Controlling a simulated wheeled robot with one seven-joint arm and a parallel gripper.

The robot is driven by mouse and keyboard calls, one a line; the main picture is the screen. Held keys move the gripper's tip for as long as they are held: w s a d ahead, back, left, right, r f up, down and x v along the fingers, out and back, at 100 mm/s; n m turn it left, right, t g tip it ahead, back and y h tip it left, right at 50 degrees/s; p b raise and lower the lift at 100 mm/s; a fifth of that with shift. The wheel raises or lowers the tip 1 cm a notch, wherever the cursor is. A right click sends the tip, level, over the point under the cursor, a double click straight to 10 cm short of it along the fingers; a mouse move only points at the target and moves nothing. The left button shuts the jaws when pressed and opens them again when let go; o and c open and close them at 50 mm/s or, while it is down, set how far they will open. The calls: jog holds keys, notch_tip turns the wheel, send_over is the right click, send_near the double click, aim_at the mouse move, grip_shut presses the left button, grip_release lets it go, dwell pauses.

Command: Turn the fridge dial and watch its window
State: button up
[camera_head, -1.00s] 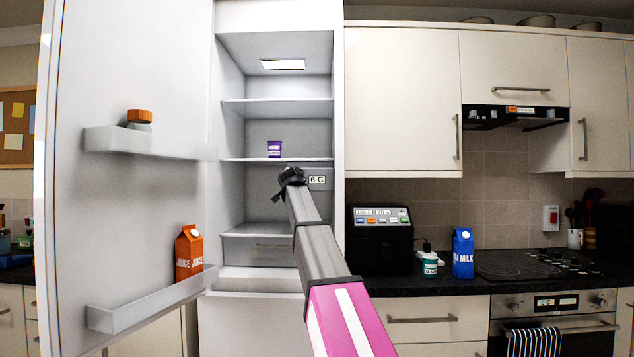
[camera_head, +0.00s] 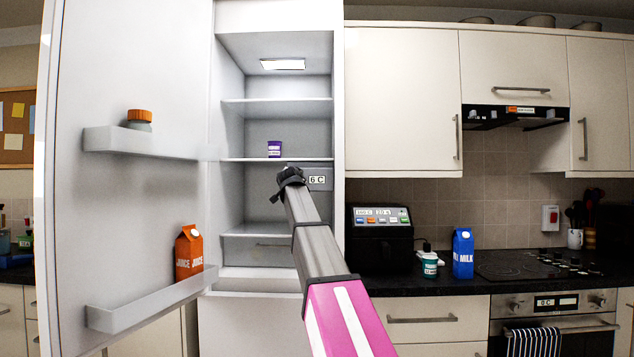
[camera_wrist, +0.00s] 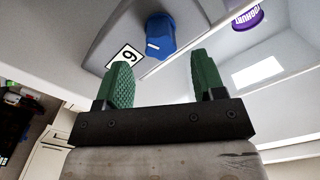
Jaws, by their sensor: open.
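The fridge stands open, and its window (camera_head: 317,180) on the grey panel inside reads 6 C in the head view. In the wrist view the window (camera_wrist: 124,57) shows one digit turned askew. The blue dial (camera_wrist: 160,32) with a short white mark sits beside the window; in the head view my gripper hides it. My gripper (camera_wrist: 161,62) is open, its two green fingers apart and empty, with the dial just beyond the gap between the tips. I cannot tell whether a finger touches it. In the head view my gripper (camera_head: 290,178) is left of the window.
A purple yoghurt pot (camera_head: 275,149) stands on the shelf just above the panel. The open fridge door (camera_head: 150,200) on the left holds a juice carton (camera_head: 189,252) and an orange-lidded jar (camera_head: 139,120). The fridge's right wall (camera_head: 339,130) is close to my arm.

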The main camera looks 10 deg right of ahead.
jog(key=v, duration=0.6)
dwell(0.4)
jog(key=w+d+n, duration=0.1)
jog(key=w+n, duration=0.1)
jog(key=w, duration=0.2)
jog(key=w+d+n, duration=0.1)
jog(key=w+n, duration=0.1)
jog(key=w, duration=0.2)
jog(key=w+d+n, duration=0.1)
jog(key=w+n, duration=0.2)
jog(key=w, duration=0.1)
jog(key=shift+w+d+r, duration=0.1)
jog(key=shift+w+r, duration=0.05)
jog(key=shift+r, duration=0.05)
dwell(0.5)
